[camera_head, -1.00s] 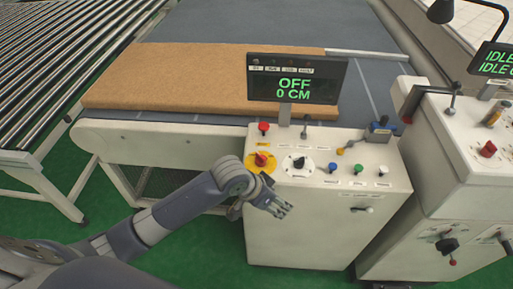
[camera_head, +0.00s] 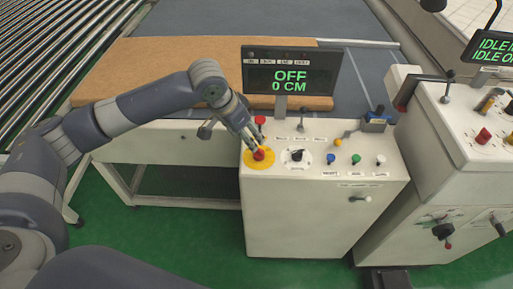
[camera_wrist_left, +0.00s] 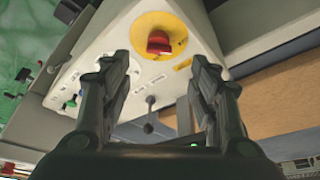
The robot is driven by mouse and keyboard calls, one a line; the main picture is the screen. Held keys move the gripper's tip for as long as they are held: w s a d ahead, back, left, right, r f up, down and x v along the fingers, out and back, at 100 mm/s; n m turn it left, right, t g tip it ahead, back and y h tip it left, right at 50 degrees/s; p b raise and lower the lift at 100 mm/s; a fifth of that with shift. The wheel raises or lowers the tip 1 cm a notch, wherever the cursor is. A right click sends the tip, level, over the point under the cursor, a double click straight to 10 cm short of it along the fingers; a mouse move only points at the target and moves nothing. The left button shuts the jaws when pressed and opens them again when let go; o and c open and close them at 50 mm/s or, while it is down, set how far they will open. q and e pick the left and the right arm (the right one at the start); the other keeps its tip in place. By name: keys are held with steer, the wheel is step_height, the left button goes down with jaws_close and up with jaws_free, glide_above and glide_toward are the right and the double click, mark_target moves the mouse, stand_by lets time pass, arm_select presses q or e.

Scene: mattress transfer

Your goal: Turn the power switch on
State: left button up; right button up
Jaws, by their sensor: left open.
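A red rotary knob on a round yellow plate (camera_head: 248,163) sits at the left front of the white control cabinet's top. The red knob (camera_wrist_left: 160,42) shows in the left wrist view ahead of the fingertips, on its yellow plate (camera_wrist_left: 172,24). My left gripper (camera_head: 257,146) is open, pointing down just above and behind the red knob. In the left wrist view my left gripper (camera_wrist_left: 158,60) has its two fingers apart with nothing between them. I cannot tell whether it touches the knob. The display (camera_head: 290,80) reads OFF, 0 CM. My right gripper is not in view.
The white cabinet (camera_head: 300,215) also carries a black dial (camera_head: 296,156), a red button (camera_head: 260,120), several coloured buttons and a front lever (camera_head: 360,198). A second console (camera_head: 460,150) stands at right. A brown mattress (camera_head: 150,70) lies on the conveyor behind.

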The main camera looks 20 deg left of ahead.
mark_target(258, 150)
arm_select(q)
steer(key=p+x, duration=0.2)
steer(key=x, duration=0.8)
steer(key=shift+w+d+f, duration=0.1)
steer(key=shift+w+f, duration=0.1)
steer(key=c, duration=1.1)
